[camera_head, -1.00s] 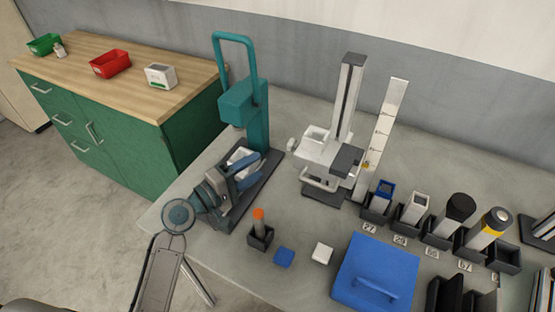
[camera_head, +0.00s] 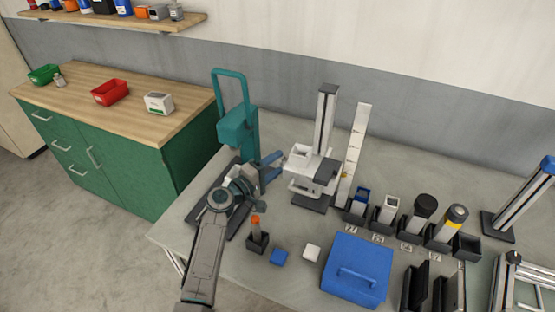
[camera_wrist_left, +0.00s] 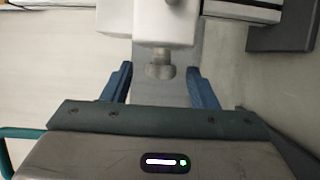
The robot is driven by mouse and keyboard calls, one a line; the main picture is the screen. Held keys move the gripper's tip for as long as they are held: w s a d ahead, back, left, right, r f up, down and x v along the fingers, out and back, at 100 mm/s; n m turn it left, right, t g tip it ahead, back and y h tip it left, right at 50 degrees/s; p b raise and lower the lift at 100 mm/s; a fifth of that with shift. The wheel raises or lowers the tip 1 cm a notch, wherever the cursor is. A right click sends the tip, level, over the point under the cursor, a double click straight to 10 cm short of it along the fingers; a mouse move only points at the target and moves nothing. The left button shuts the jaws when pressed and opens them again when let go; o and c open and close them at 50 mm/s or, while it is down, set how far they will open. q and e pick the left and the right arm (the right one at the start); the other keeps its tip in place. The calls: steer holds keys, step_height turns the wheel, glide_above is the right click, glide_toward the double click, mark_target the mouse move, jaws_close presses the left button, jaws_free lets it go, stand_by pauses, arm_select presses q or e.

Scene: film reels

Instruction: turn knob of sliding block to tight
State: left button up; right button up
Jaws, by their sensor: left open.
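My left gripper (camera_head: 274,167) is open, with blue fingers pointing at the block's left side. In the left wrist view the fingers (camera_wrist_left: 160,80) stand on either side of the knob, with a gap on both sides. In the head view the knob is too small to make out clearly. My right gripper is not in view.
A teal press-like stand (camera_head: 236,127) is close behind my left arm. A white scale strip (camera_head: 352,160) stands right of the column. An orange-tipped tool in a holder (camera_head: 257,242), a blue box (camera_head: 357,268) and several numbered holders occupy the front and right.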

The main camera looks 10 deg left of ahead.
arm_select(q)
steer(key=shift+w+d, duration=0.4)
steer(key=shift+w, duration=0.1)
steer(key=shift+c, duration=1.4)
steer(key=c, duration=0.7)
steer(key=shift+f, duration=0.15)
steer(key=h+b, duration=0.1)
steer(key=b, duration=0.5)
steer(key=m+t+b, duration=0.1)
steer(key=b, duration=0.5)
steer(key=shift+f+t+h, duration=0.3)
steer(key=shift+h, duration=0.1)
steer(key=shift+r+b, duration=0.2)
steer(key=shift+b, duration=0.5)
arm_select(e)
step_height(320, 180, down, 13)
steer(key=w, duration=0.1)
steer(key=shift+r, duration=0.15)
